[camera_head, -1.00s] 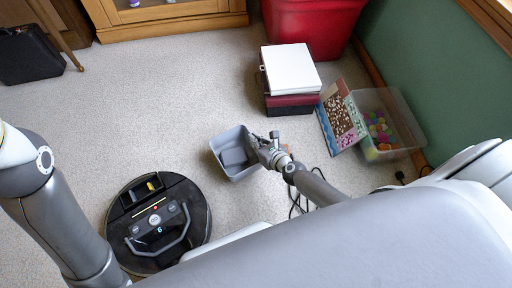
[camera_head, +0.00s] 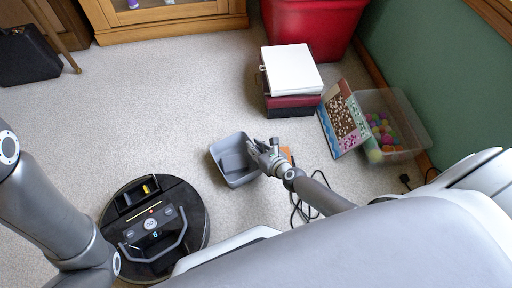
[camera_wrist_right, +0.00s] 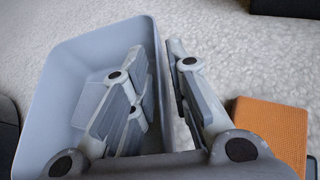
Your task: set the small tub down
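The small grey-blue tub (camera_head: 222,147) is upright on the carpet near the middle of the head view. It fills the left of the wrist view (camera_wrist_right: 48,105), and its inside looks empty. My right gripper (camera_head: 254,148) is at the tub's right wall. In the wrist view the right gripper (camera_wrist_right: 160,62) has one finger inside the tub and the other outside, with the wall between them. The fingers stand apart, and carpet shows between the wall and the outer finger. My left gripper is out of view; only its arm shows at the left.
An orange block (camera_wrist_right: 270,125) lies close beside the right gripper. A round black robot vacuum (camera_head: 190,222) is left of the tub. Dark red boxes (camera_head: 292,105), a mosaic board (camera_head: 342,120), a clear bin of balls (camera_head: 415,125) and cables (camera_head: 298,208) lie right. Carpet behind the tub is clear.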

